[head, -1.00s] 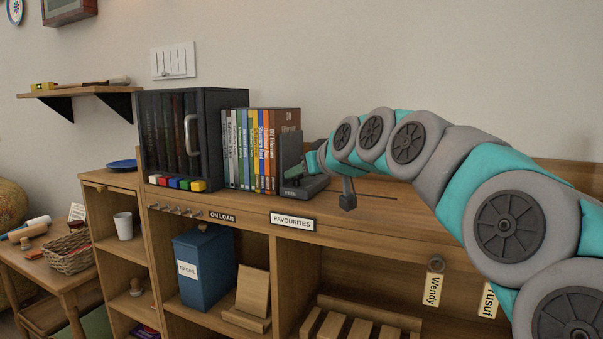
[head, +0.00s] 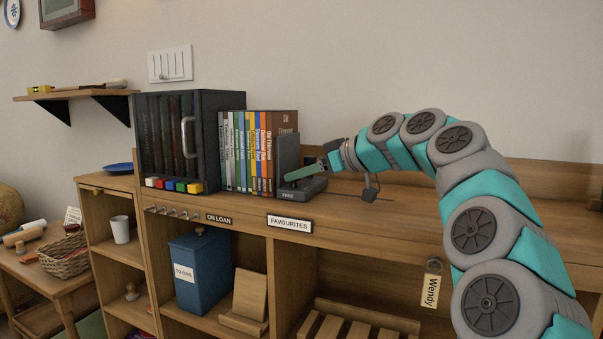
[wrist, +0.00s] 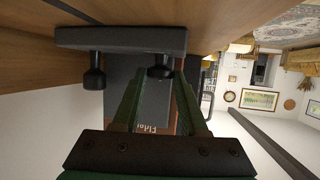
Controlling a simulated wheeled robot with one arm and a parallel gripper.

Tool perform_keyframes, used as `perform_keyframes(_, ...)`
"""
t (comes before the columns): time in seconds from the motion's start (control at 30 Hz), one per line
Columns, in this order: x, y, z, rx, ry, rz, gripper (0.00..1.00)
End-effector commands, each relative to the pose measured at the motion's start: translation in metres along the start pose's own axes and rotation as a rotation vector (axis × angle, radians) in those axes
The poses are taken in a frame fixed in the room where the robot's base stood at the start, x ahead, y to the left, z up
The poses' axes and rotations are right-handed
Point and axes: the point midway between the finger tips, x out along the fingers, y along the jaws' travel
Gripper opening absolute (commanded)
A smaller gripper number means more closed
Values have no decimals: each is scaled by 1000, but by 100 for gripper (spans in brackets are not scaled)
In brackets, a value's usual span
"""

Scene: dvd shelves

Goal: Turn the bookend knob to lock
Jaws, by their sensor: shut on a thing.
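The dark grey bookend (head: 288,152) stands upright at the right end of the DVD row on the shelf top, its low base (head: 303,190) reaching right. In the wrist view, which is upside down, the base (wrist: 120,39) is at the top with two black knobs on it: one at the left (wrist: 94,76) stands free, and the other knob (wrist: 160,70) is at my fingertips. My gripper (head: 290,178) has green fingers and comes from the right, low over the base. It also shows in the wrist view (wrist: 158,80), shut on that second knob. The head view does not show the knobs clearly.
Several DVDs (head: 258,150) stand left of the bookend, beside a dark glass-fronted case (head: 205,130). The shelf top (head: 430,208) is clear to the right. A "FAVOURITES" label (head: 289,223) and a "Wendy" tag (head: 433,290) are on the front.

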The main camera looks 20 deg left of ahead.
Motion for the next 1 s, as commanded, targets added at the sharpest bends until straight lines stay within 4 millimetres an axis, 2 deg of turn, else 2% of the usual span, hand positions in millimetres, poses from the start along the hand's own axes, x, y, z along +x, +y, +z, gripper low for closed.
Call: perform_keyframes(1.0, 2, 7, 2, -83, -4, -197, 0)
